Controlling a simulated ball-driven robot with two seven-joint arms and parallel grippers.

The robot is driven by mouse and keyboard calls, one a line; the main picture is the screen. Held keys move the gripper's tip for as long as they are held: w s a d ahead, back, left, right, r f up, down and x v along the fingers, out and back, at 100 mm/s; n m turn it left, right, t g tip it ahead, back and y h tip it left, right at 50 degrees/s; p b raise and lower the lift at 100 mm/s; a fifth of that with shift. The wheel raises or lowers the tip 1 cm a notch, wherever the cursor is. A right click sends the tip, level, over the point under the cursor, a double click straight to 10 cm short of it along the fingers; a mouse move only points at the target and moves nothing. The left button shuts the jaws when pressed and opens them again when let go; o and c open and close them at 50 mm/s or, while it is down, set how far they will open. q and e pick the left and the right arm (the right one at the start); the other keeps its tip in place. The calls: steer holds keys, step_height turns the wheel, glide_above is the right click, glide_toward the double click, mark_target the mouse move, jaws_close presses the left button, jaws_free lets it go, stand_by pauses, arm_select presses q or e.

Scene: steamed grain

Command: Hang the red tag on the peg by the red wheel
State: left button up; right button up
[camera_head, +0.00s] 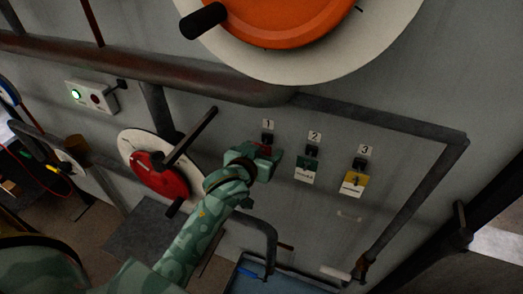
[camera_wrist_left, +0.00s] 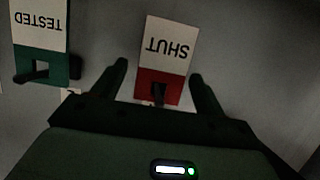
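The red tag (camera_wrist_left: 166,57), with a white panel reading SHUT, hangs on a dark hook in the left wrist view, where it appears upside down. My left gripper (camera_wrist_left: 160,72) is open, with one finger on each side of the tag and gaps visible. In the head view my left gripper (camera_head: 265,158) is at the hook marked 1 and covers most of the tag. The red wheel (camera_head: 163,177), on a pale round plate, is left of my left forearm. I cannot make out a peg beside it. My right gripper is not in view.
A green tag (camera_head: 306,170) hangs under 2 and a yellow tag (camera_head: 353,184) under 3. A dark bar (camera_head: 192,135) sticks out by the red wheel. Pipes (camera_head: 415,205) frame the panel. A large orange wheel (camera_head: 285,18) is above, and a blue tray (camera_head: 245,280) is below.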

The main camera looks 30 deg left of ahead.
arm_select(q)
steer(key=c, duration=1.1)
steer(key=shift+o, duration=0.2)
steer(key=shift+r, duration=0.2)
steer(key=shift+s, duration=0.2)
steer(key=shift+s+d, duration=0.1)
steer(key=shift+s, duration=1.5)
steer(key=s, duration=0.6)
steer(key=shift+d, duration=0.15)
